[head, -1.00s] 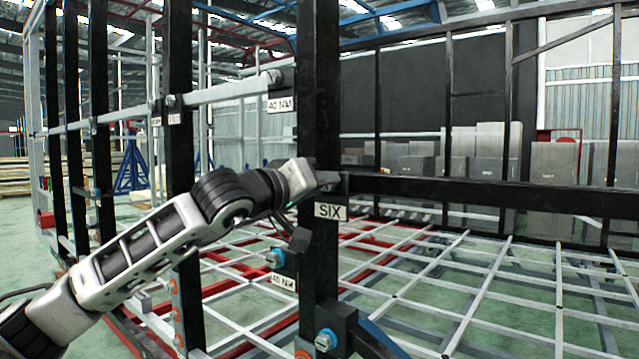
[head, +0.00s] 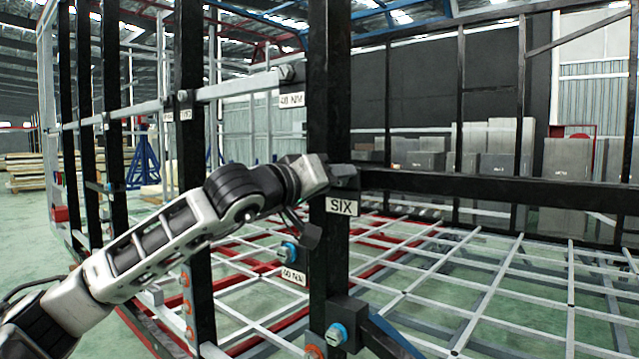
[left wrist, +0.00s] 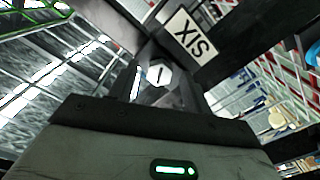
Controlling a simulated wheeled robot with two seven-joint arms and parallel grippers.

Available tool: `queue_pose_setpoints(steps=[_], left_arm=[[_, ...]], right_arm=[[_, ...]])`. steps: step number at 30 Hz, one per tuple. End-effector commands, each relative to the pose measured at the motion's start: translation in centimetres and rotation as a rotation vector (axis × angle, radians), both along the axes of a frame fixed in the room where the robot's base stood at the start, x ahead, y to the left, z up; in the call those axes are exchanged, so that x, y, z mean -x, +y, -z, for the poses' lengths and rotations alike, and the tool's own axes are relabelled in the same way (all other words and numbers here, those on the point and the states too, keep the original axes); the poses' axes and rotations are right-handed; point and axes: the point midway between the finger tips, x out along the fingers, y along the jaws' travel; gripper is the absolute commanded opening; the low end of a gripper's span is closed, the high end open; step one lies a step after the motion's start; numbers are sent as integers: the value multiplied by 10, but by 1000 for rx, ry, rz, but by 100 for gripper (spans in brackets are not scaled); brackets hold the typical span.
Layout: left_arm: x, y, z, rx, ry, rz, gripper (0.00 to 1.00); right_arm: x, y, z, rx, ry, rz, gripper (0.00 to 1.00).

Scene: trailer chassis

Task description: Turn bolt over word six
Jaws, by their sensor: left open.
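The label SIX (head: 342,206) is on a black upright post (head: 328,110), just below where a black crossbar meets it. It also shows, tilted, in the left wrist view (left wrist: 186,38). The bolt (left wrist: 160,74) above the word is a pale hex head with a dark line across it. In the left wrist view it lies between the two fingers of my left gripper (left wrist: 163,88), which is open; I cannot tell if they touch it. In the head view my left gripper (head: 340,176) reaches the post from the left and hides the bolt. My right gripper is not in view.
Other bolts show lower down, one blue-collared (head: 336,335) at the post's foot and one (head: 289,251) above a 40 NM label (head: 293,275). Another label (head: 291,100) hangs higher on a grey rail. Black posts stand to the left. A grey floor grid (head: 480,290) spreads right.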

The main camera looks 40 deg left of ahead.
Motion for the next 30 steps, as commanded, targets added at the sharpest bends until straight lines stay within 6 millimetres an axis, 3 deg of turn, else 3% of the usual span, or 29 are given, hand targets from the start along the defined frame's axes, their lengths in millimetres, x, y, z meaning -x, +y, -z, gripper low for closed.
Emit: queue_pose_setpoints(steps=[5,15,21,30], left_arm=[[19,3,2,-3,-2,-3,49],[97,10,5,-8,0,-8,49],[133,11,4,-5,2,-6,49],[157,12,1,-2,3,-1,49]], right_arm=[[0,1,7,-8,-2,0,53],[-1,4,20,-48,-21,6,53],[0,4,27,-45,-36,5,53],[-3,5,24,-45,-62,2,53]])
